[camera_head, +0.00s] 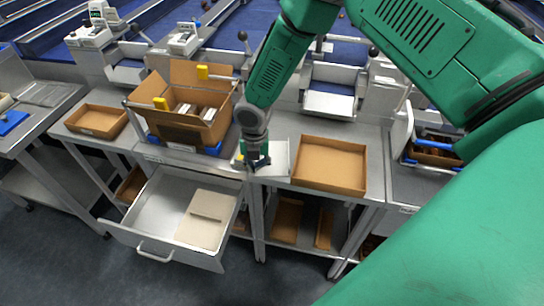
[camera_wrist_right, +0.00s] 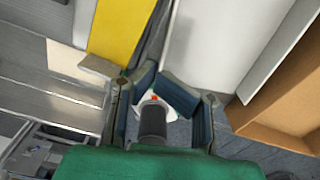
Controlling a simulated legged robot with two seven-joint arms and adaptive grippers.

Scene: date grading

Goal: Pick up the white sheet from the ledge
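A flat white sheet (camera_head: 277,152) lies on the ledge between the open cardboard box and the shallow brown tray. In the right wrist view a broad white surface (camera_wrist_right: 222,38), likely this sheet, fills the upper middle. My right gripper (camera_head: 258,166) is over the left front part of the sheet, near the ledge's front edge. In the wrist view the fingertips of my right gripper (camera_wrist_right: 158,80) are close together at the white surface's near edge. I cannot tell whether they pinch it. My left gripper is not in view.
An open cardboard box (camera_head: 205,128) stands left of the gripper. A shallow brown tray (camera_head: 330,185) sits to its right. A pulled-out drawer (camera_head: 150,210) holding a beige flat piece (camera_head: 205,222) juts out below. A yellow strip (camera_wrist_right: 120,28) lies beside the sheet.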

